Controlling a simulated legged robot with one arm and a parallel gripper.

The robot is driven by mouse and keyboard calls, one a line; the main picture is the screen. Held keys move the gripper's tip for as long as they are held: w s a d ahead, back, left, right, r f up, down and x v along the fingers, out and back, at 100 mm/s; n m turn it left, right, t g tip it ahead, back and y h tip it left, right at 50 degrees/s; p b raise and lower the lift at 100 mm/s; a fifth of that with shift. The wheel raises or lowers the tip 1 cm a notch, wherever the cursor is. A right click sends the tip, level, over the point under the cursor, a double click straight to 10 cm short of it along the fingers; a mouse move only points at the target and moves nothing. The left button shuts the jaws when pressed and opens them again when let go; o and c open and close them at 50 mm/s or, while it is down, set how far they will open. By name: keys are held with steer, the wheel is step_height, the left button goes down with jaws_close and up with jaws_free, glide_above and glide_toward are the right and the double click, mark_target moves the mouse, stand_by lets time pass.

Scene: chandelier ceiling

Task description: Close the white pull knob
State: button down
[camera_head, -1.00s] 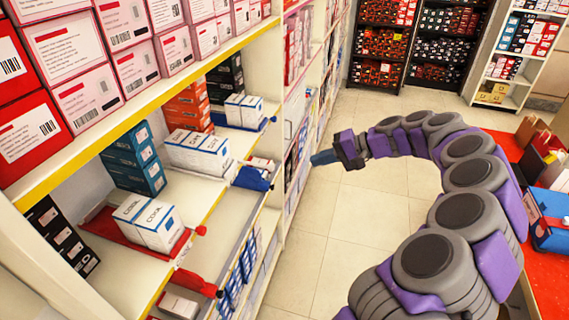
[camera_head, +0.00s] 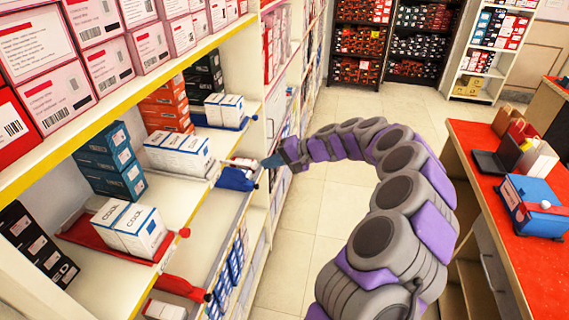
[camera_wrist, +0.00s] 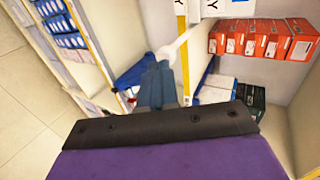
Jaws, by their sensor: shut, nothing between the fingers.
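A blue tray (camera_head: 237,180) juts out from the middle shelf, with small white boxes behind its front. It also shows in the wrist view (camera_wrist: 135,73). A pale white knob-like piece (camera_wrist: 172,48) appears just beyond my fingertips in the wrist view; whether the fingers touch it I cannot tell. In the head view the white knob is too small to make out. My gripper (camera_head: 272,161), with blue-grey fingers, is shut and empty close to the right of the blue tray. The fingers also show in the wrist view (camera_wrist: 156,82).
Red trays (camera_head: 105,235) with white boxes stick out from nearer shelves. Orange boxes (camera_wrist: 265,38) stand deeper in the shelf. A red-topped counter (camera_head: 495,160) with a blue case (camera_head: 535,212) stands at right. The tiled aisle floor (camera_head: 330,205) is clear.

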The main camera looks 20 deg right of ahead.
mark_target(239, 163)
steer(key=shift+w+a, duration=0.35)
steer(key=shift+a, duration=0.15)
steer(key=w+a, duration=0.1)
steer(key=a, duration=0.1)
steer(key=w+a, duration=0.4)
steer(key=a, duration=0.1)
steer(key=shift+a+r, duration=0.1)
steer(key=shift+a, duration=0.05)
steer(key=shift+d, duration=0.2)
